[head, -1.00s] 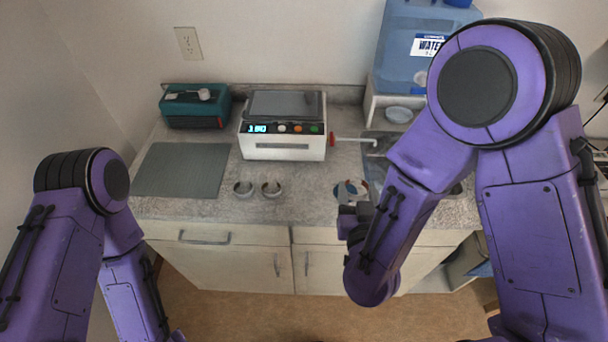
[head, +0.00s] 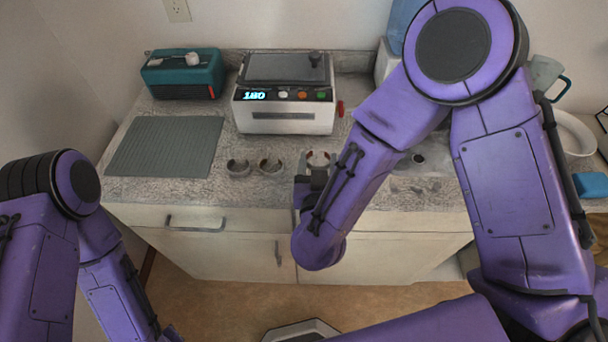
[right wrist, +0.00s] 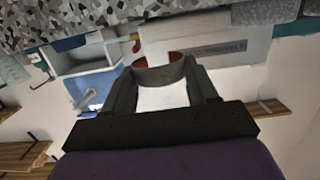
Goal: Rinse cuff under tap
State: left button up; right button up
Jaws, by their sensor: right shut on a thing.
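A grey open ring, the cuff (head: 318,158), is held between the fingers of my right gripper (head: 317,168) near the front of the counter. In the right wrist view the cuff (right wrist: 160,75) spans the gap between the two dark fingertips of that gripper (right wrist: 162,84). The tap is hidden behind my right arm in the head view; only a red part (head: 340,108) shows beside the white machine. The sink (head: 418,160) shows partly behind my right forearm. My left arm is at the lower left, its gripper out of the picture.
Two similar cuffs (head: 238,168) (head: 270,165) stand on the counter left of my right gripper. A white machine (head: 285,116) with a lit display stands behind them. A grey ribbed mat (head: 165,147) and teal box (head: 181,75) are at the left. A blue block (head: 591,185) is at the right.

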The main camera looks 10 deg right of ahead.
jog(key=shift+w+a+f+b, duration=0.1)
jog(key=shift+a+f+b, duration=0.1)
jog(key=shift+f+b, duration=0.25)
jog(key=f+b, duration=0.2)
jog(key=shift+w+a+f+b, duration=0.2)
jog(key=shift+f+b, duration=0.2)
jog(key=shift+w+f, duration=0.1)
jog(key=shift+f, duration=0.05)
jog(key=shift+r, duration=0.25)
jog(key=shift+f, duration=0.2)
jog(key=o, duration=1)
jog(key=shift+o, duration=0.2)
